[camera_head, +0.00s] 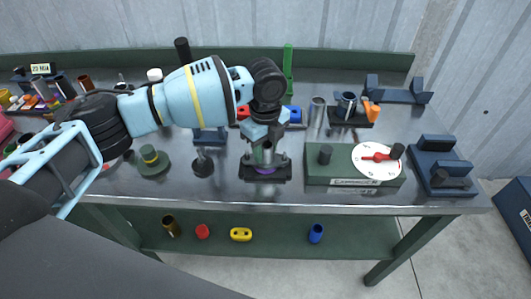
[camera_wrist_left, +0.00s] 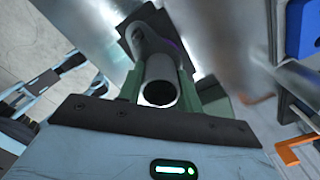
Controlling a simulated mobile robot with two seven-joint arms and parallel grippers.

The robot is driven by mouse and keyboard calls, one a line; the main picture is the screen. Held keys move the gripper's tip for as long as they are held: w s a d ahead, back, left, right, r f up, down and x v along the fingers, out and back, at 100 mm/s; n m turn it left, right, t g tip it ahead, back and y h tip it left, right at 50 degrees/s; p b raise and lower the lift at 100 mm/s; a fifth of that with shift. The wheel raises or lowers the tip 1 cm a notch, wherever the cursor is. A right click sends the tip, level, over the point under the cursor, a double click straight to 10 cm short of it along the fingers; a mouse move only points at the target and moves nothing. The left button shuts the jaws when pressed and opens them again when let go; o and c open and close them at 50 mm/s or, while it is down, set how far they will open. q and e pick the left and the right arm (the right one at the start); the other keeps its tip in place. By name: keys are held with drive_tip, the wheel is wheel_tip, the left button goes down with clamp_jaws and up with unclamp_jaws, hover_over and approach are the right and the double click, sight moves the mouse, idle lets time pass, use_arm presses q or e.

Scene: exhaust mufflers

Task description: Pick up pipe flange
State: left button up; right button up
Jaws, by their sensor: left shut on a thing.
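The pipe flange (camera_wrist_left: 158,72) is a grey tube. In the left wrist view its open end faces the camera, between the green fingers. My left gripper (camera_head: 264,153) points down over a dark square base (camera_head: 251,172) near the front edge of the table, and is shut on the tube. A purple ring (camera_head: 265,170) shows at the tube's foot on that base. The gripper hides most of the tube in the head view. I cannot tell whether the tube is clear of the base. My right gripper is not in view.
A green box with a white dial (camera_head: 378,160) stands close on the right. A dark round-footed post (camera_head: 203,164) and a green round piece (camera_head: 153,160) stand on the left. Another grey tube (camera_head: 317,111) stands behind. Several small parts lie on the lower shelf (camera_head: 275,232).

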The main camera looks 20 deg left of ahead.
sight(264, 145)
use_arm(q)
drive_tip(key=shift+r, duration=0.1)
